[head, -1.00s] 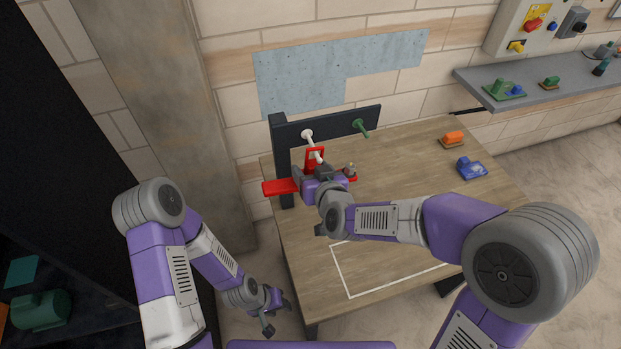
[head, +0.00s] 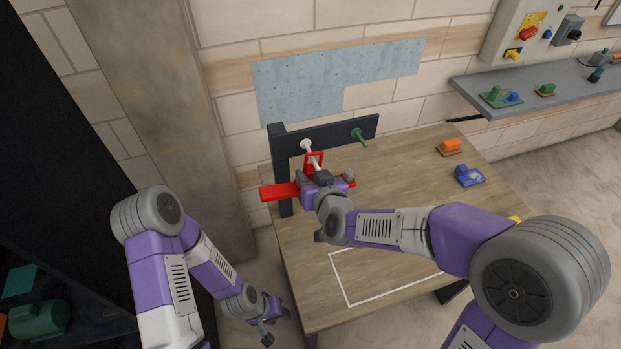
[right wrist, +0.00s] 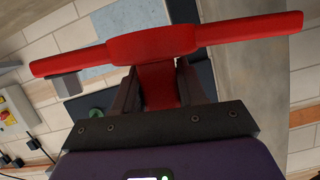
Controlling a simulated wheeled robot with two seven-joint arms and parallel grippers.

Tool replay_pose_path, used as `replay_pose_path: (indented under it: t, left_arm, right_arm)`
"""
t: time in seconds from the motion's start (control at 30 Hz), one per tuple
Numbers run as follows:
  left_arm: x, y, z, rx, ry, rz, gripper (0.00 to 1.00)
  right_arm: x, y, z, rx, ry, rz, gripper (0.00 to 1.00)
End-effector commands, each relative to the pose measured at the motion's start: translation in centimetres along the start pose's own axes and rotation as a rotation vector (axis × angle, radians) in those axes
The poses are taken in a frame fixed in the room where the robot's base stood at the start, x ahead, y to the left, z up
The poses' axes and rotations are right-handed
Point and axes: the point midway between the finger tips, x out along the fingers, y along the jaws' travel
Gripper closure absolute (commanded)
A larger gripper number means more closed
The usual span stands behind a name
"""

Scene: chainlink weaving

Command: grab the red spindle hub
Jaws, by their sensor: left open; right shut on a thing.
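The red spindle hub (head: 279,192) is a long red bar with an upright red part, beside the dark post at the table's left edge. My right gripper (head: 318,177) is shut on it and hides its middle in the head view. In the right wrist view, the hub (right wrist: 150,44) spans across the top, its stem between the two dark fingers of the right gripper (right wrist: 160,88). A white peg (head: 307,146) on the dark frame stands close behind the upright part; I cannot tell whether they touch. My left gripper (head: 275,322) is open and empty, low beside the table.
The dark frame (head: 335,133) also carries a green peg (head: 358,136). An orange block (head: 449,147) and a blue block (head: 468,174) lie on the wooden table (head: 400,170) at right. A grey shelf (head: 540,95) with small parts is on the wall. A white outline marks the table's front.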

Motion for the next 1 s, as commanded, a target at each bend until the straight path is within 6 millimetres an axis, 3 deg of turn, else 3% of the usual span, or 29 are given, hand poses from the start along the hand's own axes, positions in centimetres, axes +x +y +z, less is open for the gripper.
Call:
replay_pose_path:
  t: [0.27,0.5,1.0]
  left_arm:
    - [-0.1,0.0,0.0,0.0,0.0,0.0,0.57]
    - [4.4,-1.7,-0.2,-0.001,-0.001,0.0,0.57]
    - [9.4,-3.5,-0.4,0.0,0.0,0.0,0.57]
  right_arm:
    - [-5.4,0.3,2.2,0.002,0.0,-0.001,1.0]
    - [-8.2,0.6,4.1,0.004,0.006,-0.002,1.0]
    - [-13.4,1.0,5.8,0.005,0.004,0.001,1.0]
